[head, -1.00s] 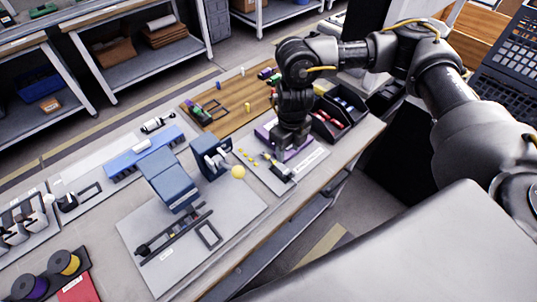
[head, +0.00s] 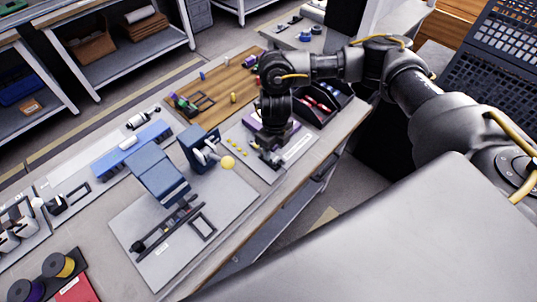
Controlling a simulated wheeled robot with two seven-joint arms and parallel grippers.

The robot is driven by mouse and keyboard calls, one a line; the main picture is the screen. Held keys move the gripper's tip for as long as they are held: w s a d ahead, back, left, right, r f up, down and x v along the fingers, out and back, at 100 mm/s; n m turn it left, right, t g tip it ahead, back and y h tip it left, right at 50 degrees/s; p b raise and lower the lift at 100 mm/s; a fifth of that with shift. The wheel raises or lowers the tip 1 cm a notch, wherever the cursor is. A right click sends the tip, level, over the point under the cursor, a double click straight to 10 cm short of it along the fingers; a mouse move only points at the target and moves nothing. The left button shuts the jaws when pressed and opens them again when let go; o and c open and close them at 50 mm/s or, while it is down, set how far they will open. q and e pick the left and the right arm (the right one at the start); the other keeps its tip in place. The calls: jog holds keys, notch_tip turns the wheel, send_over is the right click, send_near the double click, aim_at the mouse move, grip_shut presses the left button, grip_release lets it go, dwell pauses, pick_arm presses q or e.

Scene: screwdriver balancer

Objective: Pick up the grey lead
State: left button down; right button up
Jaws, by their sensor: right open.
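My right gripper (head: 271,154) points down over a light grey mat (head: 255,172) at the right of the bench. Its jaws are open. I cannot make out for certain the grey lead; a small dark and grey piece shows at the fingertips, partly hidden by the gripper, and I cannot tell whether it touches the jaws. My left gripper is not in view.
Several small yellow pieces and a yellow ball (head: 228,162) lie left of the gripper, beside a blue block (head: 197,147). A purple part (head: 254,122) stands behind it. Black bins (head: 316,104) stand right of the arm. The bench's front edge is close.

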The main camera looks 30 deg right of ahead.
aim_at(273, 157)
notch_tip(273, 157, down, 4)
jog(key=shift+w+f, duration=0.1)
jog(key=shift+w, duration=0.05)
jog(key=shift+a, duration=0.1)
jog(key=shift+c, duration=0.5)
jog(key=c, duration=0.9)
